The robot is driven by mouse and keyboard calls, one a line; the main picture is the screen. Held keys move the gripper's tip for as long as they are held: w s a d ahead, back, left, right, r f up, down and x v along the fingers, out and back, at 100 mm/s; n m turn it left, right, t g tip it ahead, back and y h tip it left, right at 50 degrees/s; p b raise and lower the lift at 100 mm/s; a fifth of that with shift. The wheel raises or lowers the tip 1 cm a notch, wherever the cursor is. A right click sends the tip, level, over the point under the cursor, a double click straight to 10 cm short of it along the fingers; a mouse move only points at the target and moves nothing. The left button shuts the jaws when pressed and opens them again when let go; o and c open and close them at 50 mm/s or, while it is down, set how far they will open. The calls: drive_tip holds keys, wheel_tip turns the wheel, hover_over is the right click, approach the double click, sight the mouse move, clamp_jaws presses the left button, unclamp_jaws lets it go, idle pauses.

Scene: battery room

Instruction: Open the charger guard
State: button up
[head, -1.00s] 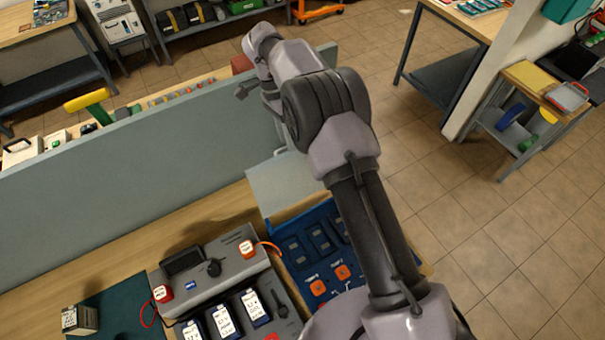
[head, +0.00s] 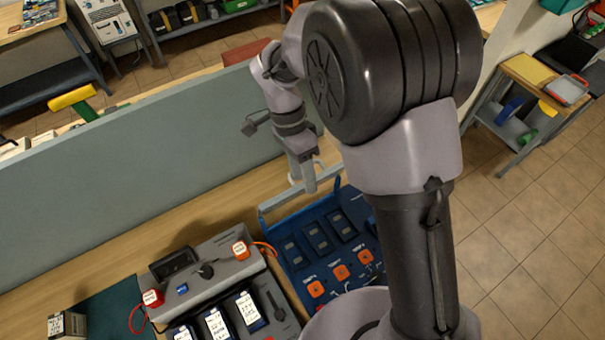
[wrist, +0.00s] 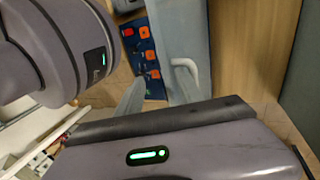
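The charger (head: 303,268) is a blue unit with several dark slots and orange buttons; its slots and buttons are uncovered in the head view. The guard shows there only as a narrow pale blue-grey strip (head: 276,203) along the charger's back edge. In the wrist view the guard (wrist: 180,32) is a grey-blue panel with a white looped handle (wrist: 205,75), beside the charger's buttons (wrist: 151,55). My gripper (head: 310,185) points down near the strip, close to a small white piece. Contact with the handle is unclear. Its finger gap cannot be made out.
A grey unit (head: 225,259) with labelled blue batteries (head: 217,324) stands left of the charger. A long grey-green partition (head: 130,150) runs behind the bench. Bare wood (head: 215,213) lies between them. A small box (head: 66,325) sits at far left.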

drive_tip(key=shift+s+a+r, duration=0.1)
drive_tip(key=shift+a+r, duration=0.05)
drive_tip(key=a+r+p, duration=0.1)
drive_tip(key=w+a+r+p, duration=0.1)
drive_tip(key=p, duration=0.1)
drive_tip(key=shift+w+a, duration=0.15)
drive_tip(key=shift+w, duration=0.1)
drive_tip(key=w+a+r+p, duration=0.7)
drive_tip(key=w+p, duration=0.5)
drive_tip(key=p, duration=0.4)
drive_tip(key=shift+w+a+r, duration=0.15)
drive_tip(key=shift+a+r, duration=0.05)
drive_tip(key=shift+a, duration=0.4)
drive_tip(key=shift+f, duration=0.1)
